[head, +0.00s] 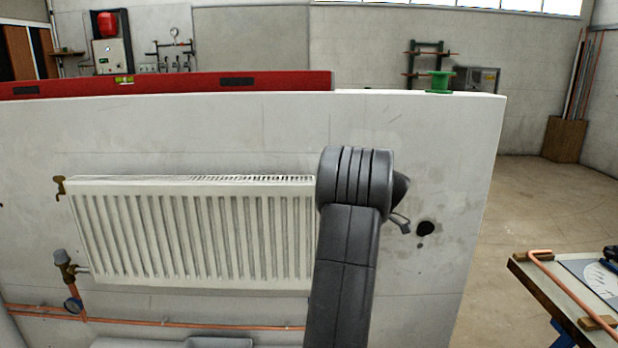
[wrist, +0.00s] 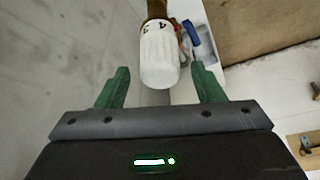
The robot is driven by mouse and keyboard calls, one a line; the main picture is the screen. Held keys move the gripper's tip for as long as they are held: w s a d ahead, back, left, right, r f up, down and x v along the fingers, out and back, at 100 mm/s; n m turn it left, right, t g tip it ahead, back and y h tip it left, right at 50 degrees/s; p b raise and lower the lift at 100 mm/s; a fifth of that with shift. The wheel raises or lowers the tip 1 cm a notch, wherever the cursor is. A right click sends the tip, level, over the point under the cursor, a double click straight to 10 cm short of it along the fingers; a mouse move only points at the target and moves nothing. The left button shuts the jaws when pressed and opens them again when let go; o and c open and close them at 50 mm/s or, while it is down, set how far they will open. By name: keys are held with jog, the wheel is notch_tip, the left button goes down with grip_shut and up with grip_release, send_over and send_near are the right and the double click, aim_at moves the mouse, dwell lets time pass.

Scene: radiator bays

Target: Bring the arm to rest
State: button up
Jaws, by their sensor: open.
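My gripper (wrist: 160,68) is open in the wrist view, its two green fingers spread apart. A white valve head (wrist: 159,58) marked with numbers, on a brass body (wrist: 157,9), shows between the fingers. Bare gaps show on both sides of it, and neither finger appears to touch it. I cannot tell how deep it lies between them. In the head view my dark grey arm (head: 345,255) rises in front of the radiator's right end. My gripper is hidden in that view.
A white radiator (head: 195,230) hangs on a white panel (head: 240,125). A red level (head: 165,84) and green part (head: 440,81) lie on top.

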jog(key=x, duration=0.3)
jog(key=shift+a+f, duration=0.15)
jog(key=shift+f, duration=0.2)
jog(key=shift+r, duration=0.1)
